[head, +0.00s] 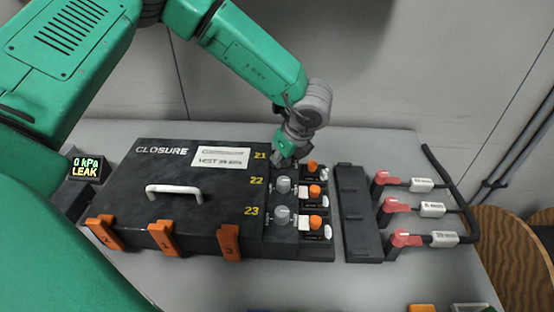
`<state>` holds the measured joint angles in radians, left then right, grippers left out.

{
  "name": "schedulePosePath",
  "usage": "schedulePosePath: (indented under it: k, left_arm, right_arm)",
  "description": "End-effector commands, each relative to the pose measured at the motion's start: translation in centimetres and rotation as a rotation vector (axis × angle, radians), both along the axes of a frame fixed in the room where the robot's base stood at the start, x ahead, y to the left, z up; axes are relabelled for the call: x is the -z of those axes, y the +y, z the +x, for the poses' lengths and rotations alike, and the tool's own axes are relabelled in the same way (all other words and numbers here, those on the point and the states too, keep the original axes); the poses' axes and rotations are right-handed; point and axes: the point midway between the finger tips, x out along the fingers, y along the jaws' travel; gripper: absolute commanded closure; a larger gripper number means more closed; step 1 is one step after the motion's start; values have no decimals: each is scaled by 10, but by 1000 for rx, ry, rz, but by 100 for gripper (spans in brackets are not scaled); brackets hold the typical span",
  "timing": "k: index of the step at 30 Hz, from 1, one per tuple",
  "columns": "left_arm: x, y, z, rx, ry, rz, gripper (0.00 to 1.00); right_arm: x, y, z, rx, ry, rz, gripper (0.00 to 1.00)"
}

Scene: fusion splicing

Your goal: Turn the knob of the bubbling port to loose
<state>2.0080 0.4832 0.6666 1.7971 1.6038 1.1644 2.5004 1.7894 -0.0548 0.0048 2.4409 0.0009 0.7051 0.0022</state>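The black closure box (200,220) has port rows marked 21, 22 and 23 on its right side. Grey knobs show in row 22 (283,185) and row 23 (282,214). My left gripper (281,161) reaches down from above at row 21, where that row's grey knob is hidden. I cannot tell whether its fingers touch or grip the knob. Orange caps stand at row 21 (312,166), row 22 (315,191) and row 23 (316,222). No bubbles can be made out at any port. My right gripper is not in view.
A display (85,168) at the left reads "0 kPa LEAK". The box has a white handle (174,189) and orange latches (161,238) in front. A black block (358,210) and red-ended connectors with labelled cables (402,238) lie to the right. The table's front is mostly clear.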

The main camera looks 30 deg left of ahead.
Motion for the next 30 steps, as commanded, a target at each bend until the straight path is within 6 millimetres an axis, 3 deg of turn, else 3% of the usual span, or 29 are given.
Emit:
schedulePosePath:
  k: [1, 21, 22, 24, 30]
  left_arm:
    - [-9, -4, 14, 7, -43, -9, 100]
    - [-10, -3, 14, -7, -44, -10, 100]
    - [-10, -3, 14, -7, -44, -10, 81]
    - [-10, -3, 14, -8, -42, -10, 64]
    - [-9, -1, 10, -10, -36, -8, 64]
  right_arm:
    - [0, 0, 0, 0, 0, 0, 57]
    - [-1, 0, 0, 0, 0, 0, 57]
    - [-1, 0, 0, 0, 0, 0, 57]
    - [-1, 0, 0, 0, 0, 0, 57]
    - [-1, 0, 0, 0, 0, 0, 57]
